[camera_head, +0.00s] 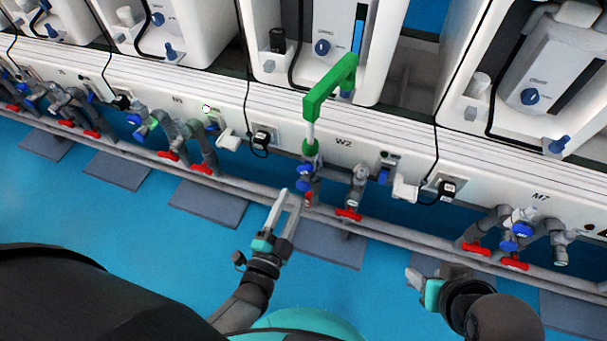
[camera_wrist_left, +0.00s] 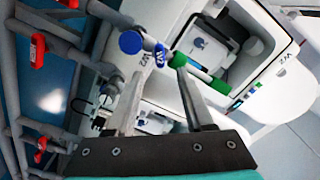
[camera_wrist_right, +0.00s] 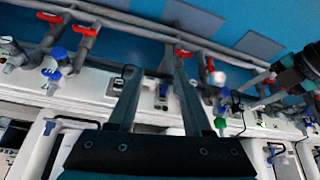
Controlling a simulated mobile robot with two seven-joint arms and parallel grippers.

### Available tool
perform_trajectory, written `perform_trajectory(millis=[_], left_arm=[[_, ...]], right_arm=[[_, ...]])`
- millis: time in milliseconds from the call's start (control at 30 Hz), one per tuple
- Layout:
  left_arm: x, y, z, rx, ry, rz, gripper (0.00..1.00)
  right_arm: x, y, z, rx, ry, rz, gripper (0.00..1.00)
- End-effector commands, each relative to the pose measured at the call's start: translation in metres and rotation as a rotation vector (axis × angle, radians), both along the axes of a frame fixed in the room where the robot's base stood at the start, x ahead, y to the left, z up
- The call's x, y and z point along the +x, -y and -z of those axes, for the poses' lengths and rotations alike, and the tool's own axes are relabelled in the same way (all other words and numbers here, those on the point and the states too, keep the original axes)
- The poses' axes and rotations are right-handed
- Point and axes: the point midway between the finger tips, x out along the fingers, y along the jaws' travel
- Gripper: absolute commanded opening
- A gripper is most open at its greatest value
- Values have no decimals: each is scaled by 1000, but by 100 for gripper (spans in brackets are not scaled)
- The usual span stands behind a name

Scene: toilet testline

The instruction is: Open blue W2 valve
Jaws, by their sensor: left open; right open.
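The blue W2 valve (camera_head: 304,170) is on the pipe below a green fitting (camera_head: 311,148), left of the W2 label. Its round blue knob (camera_wrist_left: 131,42) shows in the left wrist view, with a second blue part (camera_wrist_left: 159,55) beside it. My left gripper (camera_head: 290,196) is open and empty, just below and left of the valve in the head view. In the left wrist view its fingertips (camera_wrist_left: 160,72) are apart, with the round knob beyond them. My right gripper (camera_head: 428,284) is open and empty in front of the lower pipes, right of W2.
Red handles (camera_head: 348,214) sit on the pipework near W2. A green angled hose piece (camera_head: 331,88) rises above the valve. A horizontal pipe (camera_head: 400,238) runs along the panel front. The blue floor (camera_head: 110,215) is open at left.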

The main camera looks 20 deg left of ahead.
Motion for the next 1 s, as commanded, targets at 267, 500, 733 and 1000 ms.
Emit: perform_trajectory(millis=[267, 500, 733, 1000], left_arm=[[30, 1, 1, -1, 1, 0, 52], [53, 2, 1, -2, 1, 1, 52], [73, 3, 1, -2, 1, 1, 52], [88, 4, 0, -1, -1, 1, 52]], right_arm=[[20, -21, 8, 61, 145, -34, 50], [34, -38, 10, 118, 270, -55, 50], [43, -54, 9, 176, 385, -71, 50], [48, -67, 4, 227, 484, -80, 50]])
